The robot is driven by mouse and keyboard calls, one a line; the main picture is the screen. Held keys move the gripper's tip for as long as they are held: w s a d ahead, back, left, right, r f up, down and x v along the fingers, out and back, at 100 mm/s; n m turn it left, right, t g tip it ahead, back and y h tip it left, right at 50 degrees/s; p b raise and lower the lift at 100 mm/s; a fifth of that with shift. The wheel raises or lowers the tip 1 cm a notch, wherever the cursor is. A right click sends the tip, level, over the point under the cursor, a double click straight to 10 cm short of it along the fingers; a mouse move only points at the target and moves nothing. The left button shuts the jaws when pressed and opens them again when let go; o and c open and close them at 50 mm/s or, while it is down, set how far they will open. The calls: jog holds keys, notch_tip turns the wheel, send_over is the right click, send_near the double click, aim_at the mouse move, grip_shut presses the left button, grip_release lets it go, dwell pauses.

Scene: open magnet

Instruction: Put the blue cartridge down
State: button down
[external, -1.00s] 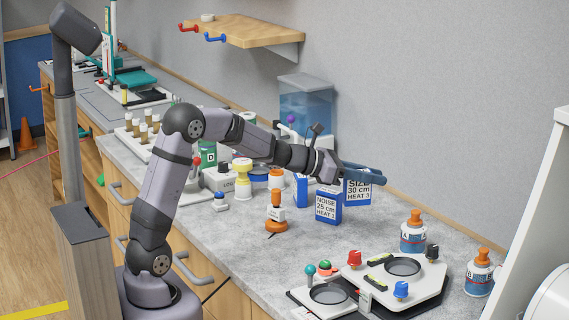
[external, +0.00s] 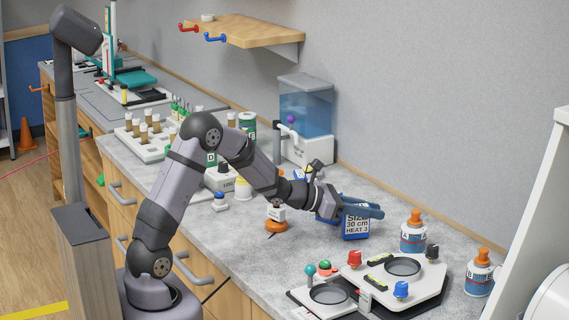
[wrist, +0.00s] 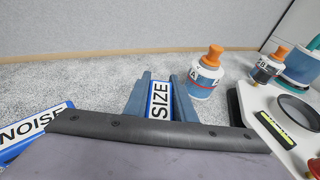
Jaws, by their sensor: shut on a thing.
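The blue cartridge (external: 356,226) has a white label reading "SIZE 30 cm HEAT 3". It is upright between the blue-grey fingers of my gripper (external: 362,207), which is shut on it. In the wrist view the cartridge's "SIZE" label (wrist: 160,102) shows between the two fingers. In the external view its lower edge is low over the grey counter (external: 385,258); I cannot tell whether it touches. A second blue cartridge, labelled "NOISE" (wrist: 35,124), lies to the left in the wrist view and is mostly hidden behind my arm in the external view.
White bottles with orange caps stand to the right, A (external: 413,236) and B (external: 480,275). A white plate with knobs and round wells (external: 425,283) is in front. An orange-based stamp-like thing (external: 276,222) stands left. The counter between wall and plate has free room.

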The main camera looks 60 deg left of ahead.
jog(key=shift+f, duration=0.2)
jog(key=c, duration=1.5)
grip_release()
jog(key=shift+r, duration=0.2)
jog(key=b+v, duration=0.1)
jog(key=v, duration=1.1)
jog(key=shift+s+d, duration=0.1)
